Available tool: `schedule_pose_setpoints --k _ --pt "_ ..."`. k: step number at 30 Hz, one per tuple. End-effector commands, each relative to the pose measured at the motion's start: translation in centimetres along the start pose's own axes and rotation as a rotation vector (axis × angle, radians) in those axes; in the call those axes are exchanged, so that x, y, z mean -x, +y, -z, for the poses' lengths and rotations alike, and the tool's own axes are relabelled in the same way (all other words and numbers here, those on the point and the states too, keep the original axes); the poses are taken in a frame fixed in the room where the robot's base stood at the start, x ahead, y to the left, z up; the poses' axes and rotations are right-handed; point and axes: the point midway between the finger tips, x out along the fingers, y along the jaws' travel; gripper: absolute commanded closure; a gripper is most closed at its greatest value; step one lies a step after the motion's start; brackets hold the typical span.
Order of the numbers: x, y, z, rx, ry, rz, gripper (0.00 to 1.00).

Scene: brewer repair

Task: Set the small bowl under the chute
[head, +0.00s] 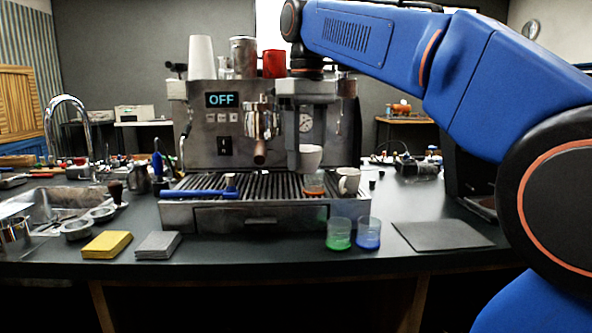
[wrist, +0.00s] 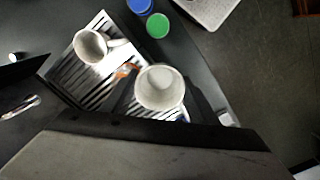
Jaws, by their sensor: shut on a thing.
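The small bowl (head: 308,158) is white and held upright in the air over the right part of the machine's slatted drip tray (head: 270,184). My gripper (head: 308,146) is shut on it from above. In the wrist view the bowl (wrist: 160,88) sits between my gripper's dark fingers (wrist: 160,103), its open top facing the camera, and it looks empty. A glass with orange contents (head: 314,185) stands on the tray below the bowl. A white mug (head: 349,180) stands to its right. I cannot make out the chute for certain.
The brewer (head: 220,140) shows OFF; its portafilter (head: 260,150) is left of the bowl. A blue-handled brush (head: 200,193) lies on the tray. Green (head: 339,235) and blue (head: 368,233) glasses stand in front, beside a grey mat (head: 443,235). Sponges (head: 107,244) lie left.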

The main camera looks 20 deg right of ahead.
Motion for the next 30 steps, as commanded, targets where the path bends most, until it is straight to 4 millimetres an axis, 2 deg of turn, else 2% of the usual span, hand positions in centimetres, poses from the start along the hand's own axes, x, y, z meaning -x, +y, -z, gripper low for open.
schedule_pose_setpoints --k 6,12,26,30 --pt "-0.1 3.4 3.5 -0.002 -0.001 0.001 0.70" --pt "-0.1 5.9 6.0 -0.001 -0.001 0.000 0.70" --pt "0.0 8.9 9.0 0.000 0.000 0.000 0.70" --pt "-1.2 8.8 8.9 0.000 -0.001 0.000 0.70"
